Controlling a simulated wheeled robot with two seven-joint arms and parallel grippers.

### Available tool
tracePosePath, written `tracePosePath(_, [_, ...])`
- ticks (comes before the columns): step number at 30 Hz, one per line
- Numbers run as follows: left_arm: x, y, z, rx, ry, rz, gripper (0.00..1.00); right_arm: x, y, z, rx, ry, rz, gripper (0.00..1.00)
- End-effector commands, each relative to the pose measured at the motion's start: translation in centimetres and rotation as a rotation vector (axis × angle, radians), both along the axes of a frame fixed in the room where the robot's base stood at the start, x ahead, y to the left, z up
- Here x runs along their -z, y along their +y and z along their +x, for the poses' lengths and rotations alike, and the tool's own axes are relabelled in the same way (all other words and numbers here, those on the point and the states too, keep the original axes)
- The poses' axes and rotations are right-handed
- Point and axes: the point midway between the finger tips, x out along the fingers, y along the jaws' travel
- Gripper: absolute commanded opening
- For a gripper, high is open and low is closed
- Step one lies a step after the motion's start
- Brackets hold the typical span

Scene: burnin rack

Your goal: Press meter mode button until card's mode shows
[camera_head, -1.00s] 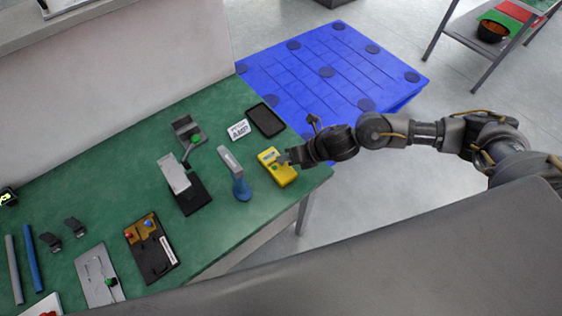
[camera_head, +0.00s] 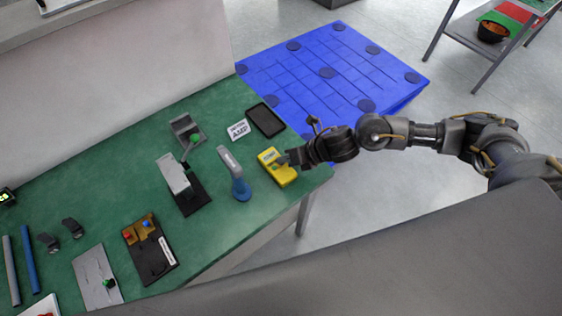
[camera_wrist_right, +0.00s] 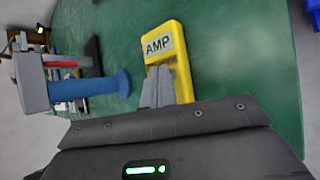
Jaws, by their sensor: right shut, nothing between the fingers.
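The yellow meter (camera_head: 279,172) lies near the right end of the green bench. In the right wrist view its grey screen (camera_wrist_right: 158,45) reads "AMP". A white card (camera_head: 238,130) stands behind it; its lettering seems to read "AMP". My right gripper (camera_head: 284,160) reaches in from the right over the meter. In the right wrist view its shut, empty fingers (camera_wrist_right: 158,90) are at the meter's face below the screen. They hide the button, and I cannot tell whether they touch it. My left gripper is not in view.
A blue-handled tool (camera_head: 240,187) stands just left of the meter. A black tray (camera_head: 266,120) lies behind it. Farther left are a clamp fixture (camera_head: 190,206), a terminal box (camera_head: 150,250) and a grey plate (camera_head: 97,279). A blue pallet (camera_head: 320,60) is beyond the bench.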

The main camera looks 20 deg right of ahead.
Motion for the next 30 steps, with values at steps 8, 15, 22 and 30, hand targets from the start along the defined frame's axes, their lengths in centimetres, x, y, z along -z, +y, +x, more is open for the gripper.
tracePosePath(8, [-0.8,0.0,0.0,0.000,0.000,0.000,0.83,-0.9,0.0,-0.1,-0.001,0.002,-0.002,0.00])
tracePosePath(15, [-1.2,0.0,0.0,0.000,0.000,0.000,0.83,-1.5,0.0,-0.1,0.001,0.001,-0.001,0.00])
tracePosePath(22, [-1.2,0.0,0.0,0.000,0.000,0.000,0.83,-1.5,0.0,-0.1,0.000,0.001,-0.001,0.00])
tracePosePath(30, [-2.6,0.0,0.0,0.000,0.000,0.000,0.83,-3.3,0.0,0.0,0.001,0.001,0.000,0.00])
